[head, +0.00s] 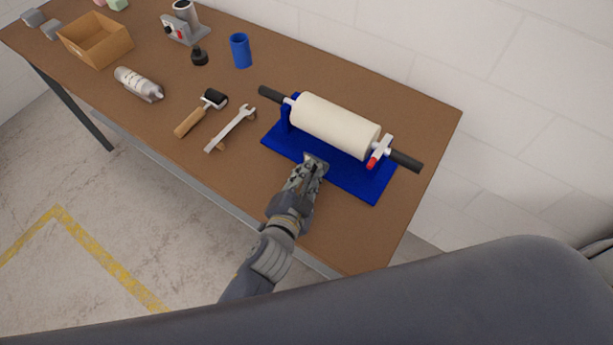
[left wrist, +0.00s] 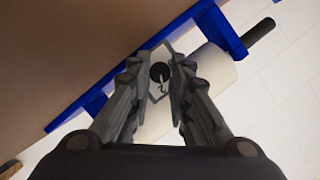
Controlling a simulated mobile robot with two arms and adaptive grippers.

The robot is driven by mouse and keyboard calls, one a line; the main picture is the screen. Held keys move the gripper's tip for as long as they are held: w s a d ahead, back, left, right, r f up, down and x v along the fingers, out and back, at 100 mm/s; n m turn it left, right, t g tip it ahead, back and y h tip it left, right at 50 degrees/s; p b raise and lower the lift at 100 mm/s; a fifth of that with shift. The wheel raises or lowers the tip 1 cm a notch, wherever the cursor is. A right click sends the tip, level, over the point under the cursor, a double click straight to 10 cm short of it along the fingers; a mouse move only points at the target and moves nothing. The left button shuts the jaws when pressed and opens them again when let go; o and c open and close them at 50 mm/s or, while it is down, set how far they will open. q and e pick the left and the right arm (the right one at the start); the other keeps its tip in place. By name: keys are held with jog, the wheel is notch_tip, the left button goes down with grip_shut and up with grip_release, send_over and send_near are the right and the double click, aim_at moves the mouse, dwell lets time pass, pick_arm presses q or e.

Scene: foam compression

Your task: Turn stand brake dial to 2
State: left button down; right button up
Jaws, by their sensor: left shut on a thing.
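The blue stand (head: 355,184) sits near the right end of the table and bears a cream roll (head: 336,124) with black end handles. The brake dial (left wrist: 160,72) shows in the left wrist view as a small round black knob with a light mark. The number it points to is too small to read. My left gripper (head: 314,165) is at the front edge of the stand, below the roll. In the left wrist view its two fingers are shut on the dial from both sides. In the head view the gripper hides the dial. My right gripper is not in view.
A wrench (head: 231,128), a black-headed hand roller (head: 201,113) and a bottle (head: 138,84) lie left of the stand. A blue cup (head: 241,50), a grey device (head: 186,26) and an open box (head: 96,40) stand farther back. The table's front right corner is bare.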

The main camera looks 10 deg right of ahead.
pick_arm(q)
jog(key=shift+d+t, duration=0.1)
jog(key=shift+t, duration=0.2)
dwell(0.4)
jog(key=c, duration=1.5)
grip_release()
jog(key=shift+o, duration=0.2)
